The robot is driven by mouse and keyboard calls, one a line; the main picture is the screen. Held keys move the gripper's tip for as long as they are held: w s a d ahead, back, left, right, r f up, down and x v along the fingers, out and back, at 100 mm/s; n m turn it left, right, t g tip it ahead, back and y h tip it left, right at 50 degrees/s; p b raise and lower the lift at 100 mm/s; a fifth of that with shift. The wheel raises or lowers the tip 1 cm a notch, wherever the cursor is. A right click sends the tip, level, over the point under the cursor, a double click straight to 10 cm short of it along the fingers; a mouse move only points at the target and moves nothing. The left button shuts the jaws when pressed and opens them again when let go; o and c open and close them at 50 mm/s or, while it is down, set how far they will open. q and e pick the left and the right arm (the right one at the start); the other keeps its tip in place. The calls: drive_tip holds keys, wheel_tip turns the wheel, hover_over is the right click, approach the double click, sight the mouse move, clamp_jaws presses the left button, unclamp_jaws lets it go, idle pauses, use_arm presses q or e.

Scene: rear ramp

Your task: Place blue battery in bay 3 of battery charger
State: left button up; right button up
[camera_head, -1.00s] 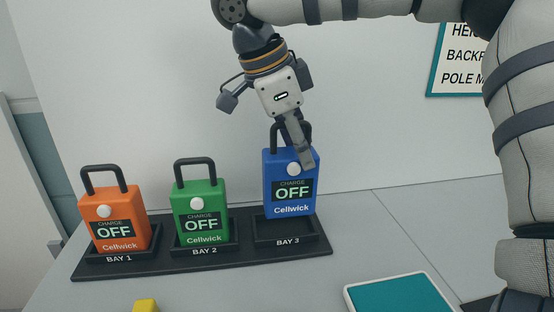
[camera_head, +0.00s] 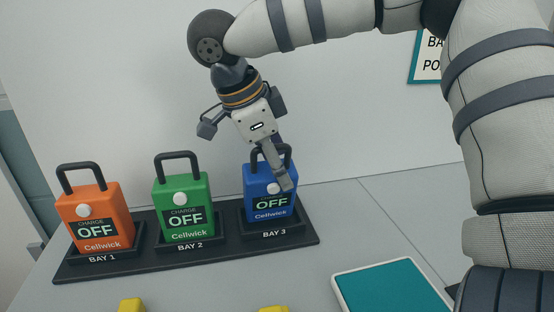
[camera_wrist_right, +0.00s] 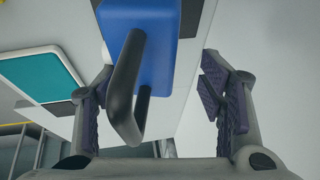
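The blue battery (camera_head: 259,184) is upright at bay 3 (camera_head: 281,226) of the black charger (camera_head: 190,262). Its lower end is at the bay's rim; it sits a little higher against its label than the other batteries, so I cannot tell if it is fully seated. My right gripper (camera_head: 285,186) is above and in front of it, partly hiding its handle and top. In the right wrist view, the gripper (camera_wrist_right: 158,78) is open, its fingers apart on either side of the battery's black handle (camera_wrist_right: 127,85), with gaps visible. My left gripper is not in view.
The orange battery (camera_head: 95,214) stands in bay 1 and the green battery (camera_head: 182,200) in bay 2. A teal-topped tray (camera_head: 390,288) lies at the right front. Yellow objects (camera_head: 131,305) show at the bottom edge. A wall is close behind the charger.

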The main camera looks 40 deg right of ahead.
drive_tip(key=shift+r, duration=0.1)
drive_tip(key=v, duration=1.2)
